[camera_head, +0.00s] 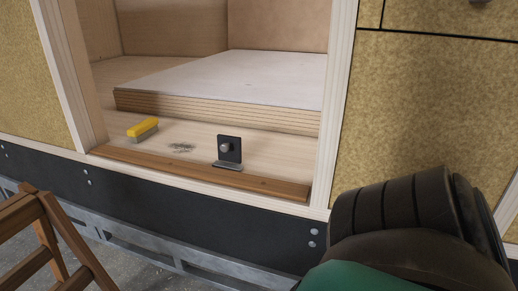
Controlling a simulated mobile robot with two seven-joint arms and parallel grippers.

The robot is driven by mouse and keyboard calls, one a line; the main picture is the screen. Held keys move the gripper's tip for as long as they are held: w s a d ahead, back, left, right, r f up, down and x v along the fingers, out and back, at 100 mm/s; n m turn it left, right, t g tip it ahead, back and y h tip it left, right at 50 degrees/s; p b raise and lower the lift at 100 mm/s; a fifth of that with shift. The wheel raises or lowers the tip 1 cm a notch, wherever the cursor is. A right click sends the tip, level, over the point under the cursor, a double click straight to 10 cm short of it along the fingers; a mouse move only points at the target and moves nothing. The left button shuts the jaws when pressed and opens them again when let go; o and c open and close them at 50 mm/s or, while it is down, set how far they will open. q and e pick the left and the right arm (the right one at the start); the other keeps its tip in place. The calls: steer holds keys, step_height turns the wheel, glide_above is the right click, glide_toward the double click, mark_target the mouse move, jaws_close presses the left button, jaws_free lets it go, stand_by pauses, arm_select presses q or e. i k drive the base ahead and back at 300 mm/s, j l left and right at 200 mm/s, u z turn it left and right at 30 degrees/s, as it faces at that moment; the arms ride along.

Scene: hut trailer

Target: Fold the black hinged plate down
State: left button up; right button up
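The black hinged plate (229,148) stands upright on the light wooden floor inside the doorway, just behind the brown wooden sill. A round metallic knob or bolt head (225,148) shows on its front face. A flat grey metal leaf (227,166) lies at its foot. Nothing touches the plate. Neither gripper is in view. A dark, ribbed arm part of mine with a green section fills the lower right corner, apart from the plate.
A yellow brush (143,128) and a small pile of debris (181,147) lie left of the plate. A thick layered board (220,105) lies behind it. White door posts (340,100) flank the opening. A wooden ladder or stool (40,235) stands at lower left.

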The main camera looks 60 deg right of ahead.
mark_target(229, 148)
steer(key=l+z, duration=0.15)
steer(key=z, duration=1.3)
